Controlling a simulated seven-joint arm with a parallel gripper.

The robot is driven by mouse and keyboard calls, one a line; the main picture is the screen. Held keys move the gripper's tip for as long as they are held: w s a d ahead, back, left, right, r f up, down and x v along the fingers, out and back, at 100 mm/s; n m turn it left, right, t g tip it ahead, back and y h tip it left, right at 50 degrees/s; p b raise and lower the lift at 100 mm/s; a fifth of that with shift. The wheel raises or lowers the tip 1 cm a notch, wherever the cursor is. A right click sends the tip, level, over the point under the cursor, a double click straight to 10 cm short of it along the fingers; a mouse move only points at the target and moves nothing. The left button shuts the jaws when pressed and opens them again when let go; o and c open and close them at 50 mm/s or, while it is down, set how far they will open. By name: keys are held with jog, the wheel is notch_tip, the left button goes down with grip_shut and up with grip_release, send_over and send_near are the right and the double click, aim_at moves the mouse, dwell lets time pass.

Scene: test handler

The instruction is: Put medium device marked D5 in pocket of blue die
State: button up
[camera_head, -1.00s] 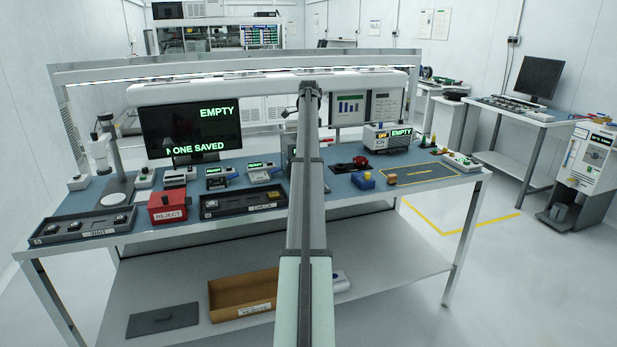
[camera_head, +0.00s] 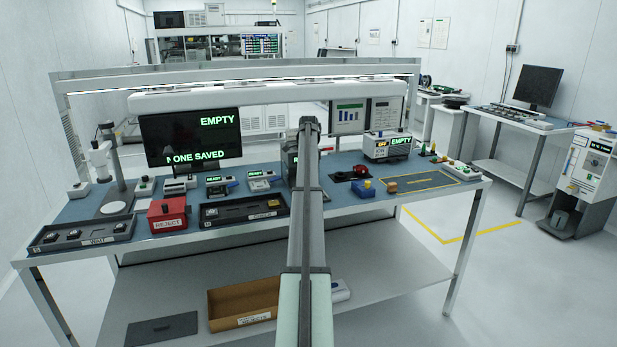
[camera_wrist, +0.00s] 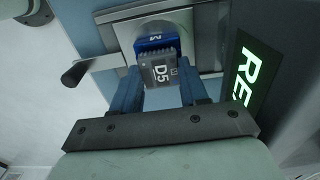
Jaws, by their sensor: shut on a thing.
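In the wrist view my gripper (camera_wrist: 160,88) is shut on a grey device marked D5 (camera_wrist: 162,76), held between its two dark blue fingers. The blue die (camera_wrist: 154,42), marked M, shows just beyond the device in a metal fixture (camera_wrist: 203,45). The device overlaps the near part of the die and hides its pocket. I cannot tell whether they touch. In the head view my arm's links hide the gripper, the device and the die.
A lever with a dark knob (camera_wrist: 74,74) sticks out left of the fixture. A lit green display (camera_wrist: 247,75) stands close on the right. On the bench are a red reject box (camera_head: 167,217), a check tray (camera_head: 245,218) and a wait tray (camera_head: 82,242).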

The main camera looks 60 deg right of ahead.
jog(key=shift+f, duration=0.3)
jog(key=shift+f, duration=0.1)
jog(key=o, duration=1)
notch_tip(320, 180, up, 12)
jog(key=shift+r, duration=0.15)
